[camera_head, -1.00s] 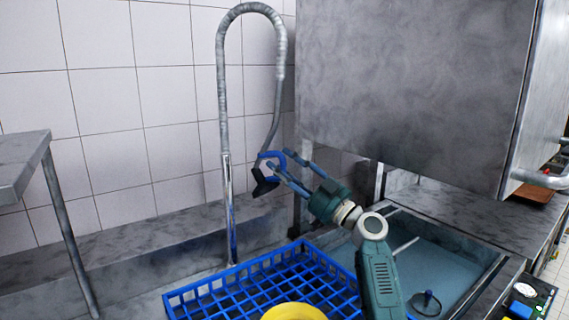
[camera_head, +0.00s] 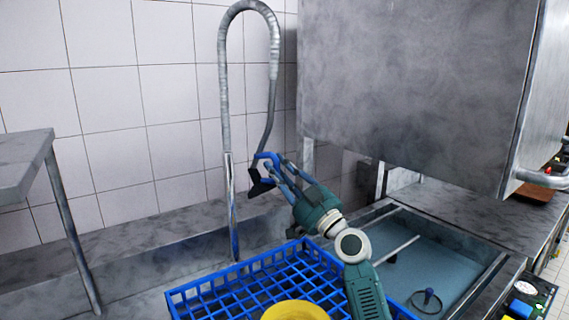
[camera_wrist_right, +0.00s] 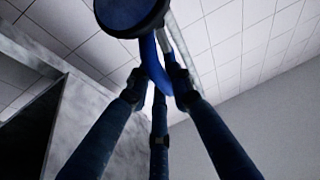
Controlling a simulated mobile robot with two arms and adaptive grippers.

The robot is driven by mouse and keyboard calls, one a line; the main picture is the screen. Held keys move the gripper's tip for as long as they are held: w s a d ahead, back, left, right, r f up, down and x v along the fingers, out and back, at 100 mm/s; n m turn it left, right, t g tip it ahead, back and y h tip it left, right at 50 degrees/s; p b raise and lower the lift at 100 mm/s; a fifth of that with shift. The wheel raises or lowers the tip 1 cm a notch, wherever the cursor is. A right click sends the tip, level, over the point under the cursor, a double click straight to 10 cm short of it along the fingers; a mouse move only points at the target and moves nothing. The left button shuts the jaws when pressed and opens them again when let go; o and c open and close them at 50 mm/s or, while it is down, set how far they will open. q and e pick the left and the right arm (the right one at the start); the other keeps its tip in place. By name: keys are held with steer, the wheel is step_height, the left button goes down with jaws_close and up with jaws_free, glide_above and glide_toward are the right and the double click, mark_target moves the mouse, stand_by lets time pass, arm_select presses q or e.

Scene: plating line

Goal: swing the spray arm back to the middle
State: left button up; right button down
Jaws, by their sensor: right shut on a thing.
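The spray arm is a ribbed grey hose (camera_head: 223,95) that rises from an upright pipe (camera_head: 231,205) and loops over at the top. Its free end hangs on the right with a blue handle (camera_head: 267,157) and a dark spray head (camera_head: 260,185). My right gripper (camera_head: 277,170) is shut on the blue handle, reaching from the lower right. In the right wrist view, the fingers (camera_wrist_right: 158,85) close around the blue handle (camera_wrist_right: 151,60), and the round spray head (camera_wrist_right: 130,14) is at the top edge. My left gripper is out of view.
A blue rack (camera_head: 190,297) with a yellow bowl (camera_head: 295,311) stands below. A sink basin (camera_head: 425,270) lies to its right. A large steel hood (camera_head: 415,90) hangs at the right, close to the hose. A tiled wall is behind; a steel table (camera_head: 25,160) is at the left.

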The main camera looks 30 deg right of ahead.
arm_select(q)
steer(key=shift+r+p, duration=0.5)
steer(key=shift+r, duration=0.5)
arm_select(e)
steer(key=shift+h, duration=0.4)
steer(key=shift+s+a+f, duration=0.1)
steer(key=shift+s+a, duration=0.15)
steer(key=shift+a, duration=0.6)
steer(key=shift+s+a+f, duration=0.1)
steer(key=shift+s+a, duration=0.1)
steer(key=shift+a, duration=0.65)
steer(key=shift+s+a, duration=0.25)
steer(key=shift+a, duration=0.6)
steer(key=c, duration=1.7)
jaws_free()
steer(key=shift+o, duration=0.8)
steer(key=shift+s+a+r, duration=0.1)
steer(key=shift+r, duration=0.05)
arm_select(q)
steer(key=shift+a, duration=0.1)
arm_select(e)
steer(key=v, duration=1.2)
